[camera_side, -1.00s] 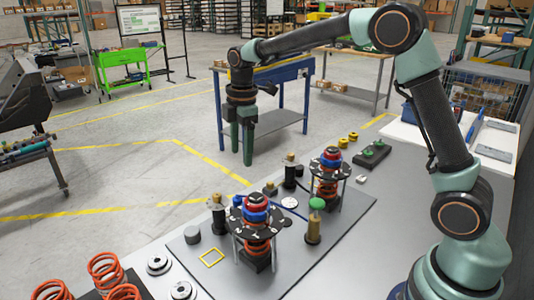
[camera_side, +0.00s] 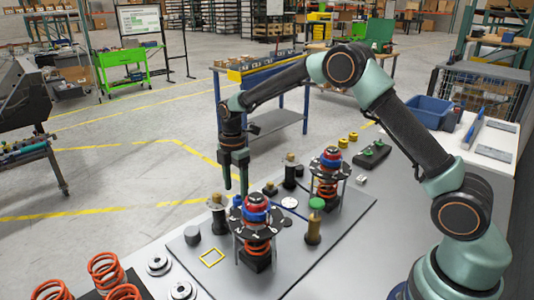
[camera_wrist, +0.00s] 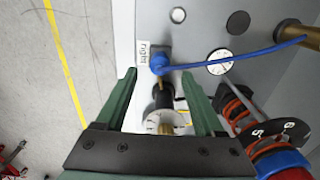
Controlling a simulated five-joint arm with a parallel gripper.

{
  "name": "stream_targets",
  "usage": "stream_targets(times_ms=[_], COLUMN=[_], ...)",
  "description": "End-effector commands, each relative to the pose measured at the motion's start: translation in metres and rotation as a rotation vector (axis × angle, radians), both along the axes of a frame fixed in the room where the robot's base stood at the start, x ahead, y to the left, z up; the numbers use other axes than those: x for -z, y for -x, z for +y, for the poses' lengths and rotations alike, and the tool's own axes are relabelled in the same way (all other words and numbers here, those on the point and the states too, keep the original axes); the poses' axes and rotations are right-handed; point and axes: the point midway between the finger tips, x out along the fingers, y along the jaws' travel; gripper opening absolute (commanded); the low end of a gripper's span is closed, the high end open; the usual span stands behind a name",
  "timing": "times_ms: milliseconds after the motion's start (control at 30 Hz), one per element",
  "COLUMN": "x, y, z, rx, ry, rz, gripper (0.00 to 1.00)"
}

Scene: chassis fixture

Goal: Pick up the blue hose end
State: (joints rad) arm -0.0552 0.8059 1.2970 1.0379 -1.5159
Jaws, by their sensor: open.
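The blue hose end (camera_wrist: 160,62) shows in the wrist view as a round blue piece beside a white label reading "right". The blue hose (camera_wrist: 250,56) runs from it to the right, up to a brass fitting (camera_wrist: 291,33). My gripper (camera_wrist: 158,78) is open, with its two green fingers on either side of the line to the hose end and nothing held. In the side view my gripper (camera_side: 235,190) points down above the plate, beside the near spring assembly. A small blue piece (camera_side: 238,201) shows just below its fingertips; the gap between them is unclear.
A black post with a brass top (camera_side: 217,212) stands close left of my gripper. The near spring assembly (camera_side: 257,223) is close on the right, the far one (camera_side: 328,175) beyond. A yellow square frame (camera_side: 212,257) lies flat.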

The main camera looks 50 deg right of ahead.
Motion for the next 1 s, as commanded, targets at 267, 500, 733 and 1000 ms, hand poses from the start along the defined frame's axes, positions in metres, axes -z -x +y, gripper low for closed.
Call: stream_targets(times_ms=[267, 500, 733, 1000], x=[0.039, 0.044, 0.044, 0.043], y=[0.000, 0.000, 0.000, -0.001], z=[-0.004, -0.003, -0.003, -0.003], rx=[0.000, 0.001, 0.001, 0.001], ry=[0.000, 0.000, 0.000, 0.000], rz=[0.003, 0.000, 0.001, 0.000], gripper=[0.70, 0.70, 0.13, 0.00])
